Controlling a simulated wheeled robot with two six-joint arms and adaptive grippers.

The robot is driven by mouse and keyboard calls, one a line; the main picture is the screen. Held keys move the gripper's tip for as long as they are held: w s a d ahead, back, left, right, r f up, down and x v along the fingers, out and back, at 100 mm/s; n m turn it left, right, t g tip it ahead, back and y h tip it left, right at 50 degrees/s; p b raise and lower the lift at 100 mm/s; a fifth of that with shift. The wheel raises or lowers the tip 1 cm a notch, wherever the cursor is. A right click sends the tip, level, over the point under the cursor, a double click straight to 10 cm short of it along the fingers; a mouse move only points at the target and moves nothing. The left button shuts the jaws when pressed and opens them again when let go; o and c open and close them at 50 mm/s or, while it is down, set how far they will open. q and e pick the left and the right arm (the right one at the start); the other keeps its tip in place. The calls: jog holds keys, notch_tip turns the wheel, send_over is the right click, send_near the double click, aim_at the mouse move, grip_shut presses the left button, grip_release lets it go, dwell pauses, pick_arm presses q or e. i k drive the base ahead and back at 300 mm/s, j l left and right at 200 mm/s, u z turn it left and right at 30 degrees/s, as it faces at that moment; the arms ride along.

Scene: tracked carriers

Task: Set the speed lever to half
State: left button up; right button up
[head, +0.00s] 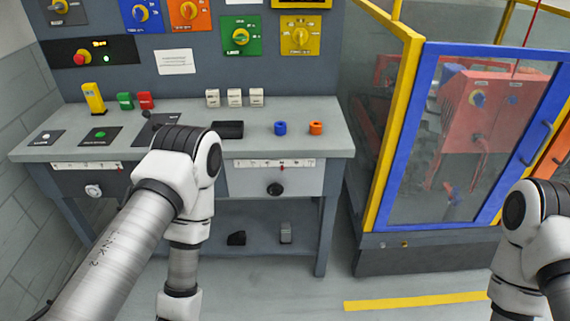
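On the grey desk, a black plate (172,120) carries a small dark knob (147,115) at its left end, which looks like a lever. I cannot read a label on it, and my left arm hides its lower part, so its setting is unclear. My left arm crosses in front of the desk and bends downward; its gripper is out of view. My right arm shows only at the lower right edge, away from the desk, and its gripper is also out of view.
Rotary switch panels line the wall behind. A yellow-and-blue framed enclosure (400,130) stands right.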

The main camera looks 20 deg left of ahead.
aim_at(146, 113)
jog(key=u, duration=1.3)
